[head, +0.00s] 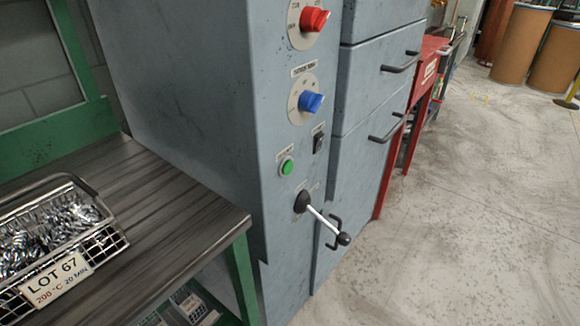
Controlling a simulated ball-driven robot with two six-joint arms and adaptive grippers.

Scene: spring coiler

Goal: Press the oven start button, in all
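A round green button (287,166) sits on the front panel of a tall blue-grey cabinet (190,90); I take it for the oven start button, though its small label is too small to read. Above it is a blue knob (311,102) on a pale dial, and higher a red knob (314,19) on another dial. A black rocker switch (318,142) is to the button's upper right. Below the button, a lever (325,224) with a black ball end sticks out from the panel. Neither of my grippers shows in the head view.
A wire basket (104,246) of metal springs, tagged "LOT 67, 200 °C, 20 MIN" (60,283), stands on a dark-topped green bench (160,190) at left. Door handles (401,62) stick out at right.

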